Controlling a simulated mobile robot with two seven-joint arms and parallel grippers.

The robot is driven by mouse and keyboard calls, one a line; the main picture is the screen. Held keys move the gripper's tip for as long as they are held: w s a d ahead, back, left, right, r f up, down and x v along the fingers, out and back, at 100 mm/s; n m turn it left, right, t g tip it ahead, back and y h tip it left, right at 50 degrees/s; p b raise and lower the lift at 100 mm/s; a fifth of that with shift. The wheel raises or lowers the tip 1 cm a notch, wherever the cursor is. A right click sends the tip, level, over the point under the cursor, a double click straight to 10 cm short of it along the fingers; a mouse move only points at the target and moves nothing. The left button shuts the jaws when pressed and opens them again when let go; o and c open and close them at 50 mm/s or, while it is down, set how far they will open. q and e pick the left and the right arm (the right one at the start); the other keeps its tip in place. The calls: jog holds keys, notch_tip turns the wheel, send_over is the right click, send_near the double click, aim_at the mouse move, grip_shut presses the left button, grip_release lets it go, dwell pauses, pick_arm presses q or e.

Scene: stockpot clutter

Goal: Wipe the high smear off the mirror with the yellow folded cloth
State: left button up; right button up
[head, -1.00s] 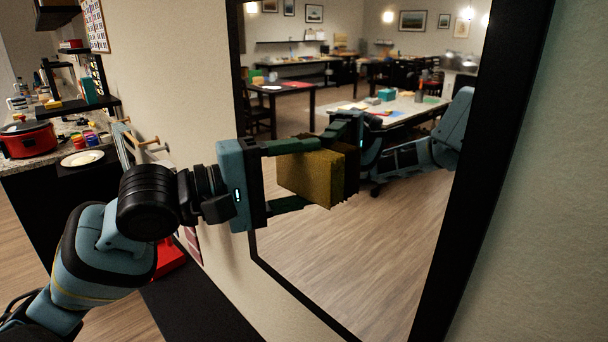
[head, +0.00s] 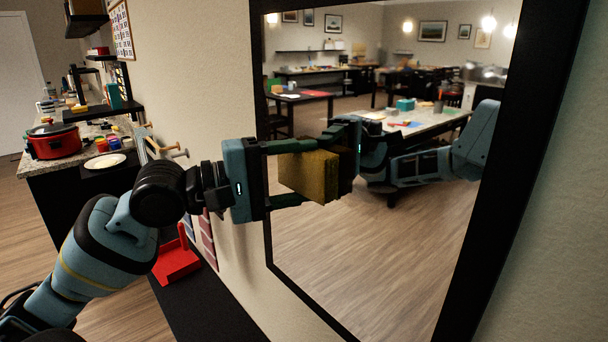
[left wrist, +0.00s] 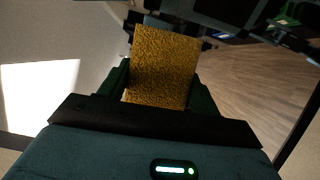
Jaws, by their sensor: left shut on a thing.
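The yellow folded cloth (head: 309,176) is a thick block held between the fingers of my left gripper (head: 300,173). The gripper is shut on it. The cloth is at the face of the mirror (head: 350,260), with its reflection right against it; I cannot tell whether it touches. The left wrist view also shows the cloth (left wrist: 160,65) between the fingers (left wrist: 160,88). The mirror has a black frame and reflects my arm and the room. I cannot make out the smear. My right gripper is not in view.
A counter at the left holds a red slow cooker (head: 54,141) and a white plate (head: 104,161). Wooden pegs (head: 165,150) stick out from the wall left of the mirror. A red holder (head: 177,262) stands on a black surface (head: 205,305) below my left arm.

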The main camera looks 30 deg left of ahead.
aim_at(278, 165)
pick_arm(q)
jog(key=shift+w+a, duration=0.25)
jog(key=shift+a, duration=0.3)
jog(key=shift+w+a, duration=0.2)
jog(key=shift+a, duration=0.35)
jog(key=a, duration=0.1)
jog(key=w+a, duration=0.1)
jog(key=a, duration=0.1)
jog(key=shift+w+a, duration=0.15)
jog(key=shift+w, duration=0.05)
jog(key=s, duration=0.1)
jog(key=s+a, duration=0.1)
jog(key=s, duration=0.1)
jog(key=shift+s+a, duration=0.15)
jog(key=shift+s, duration=0.05)
jog(key=shift+s+a, duration=0.25)
jog(key=shift+s, duration=0.3)
jog(key=shift+s+a, duration=0.2)
jog(key=shift+s, duration=0.35)
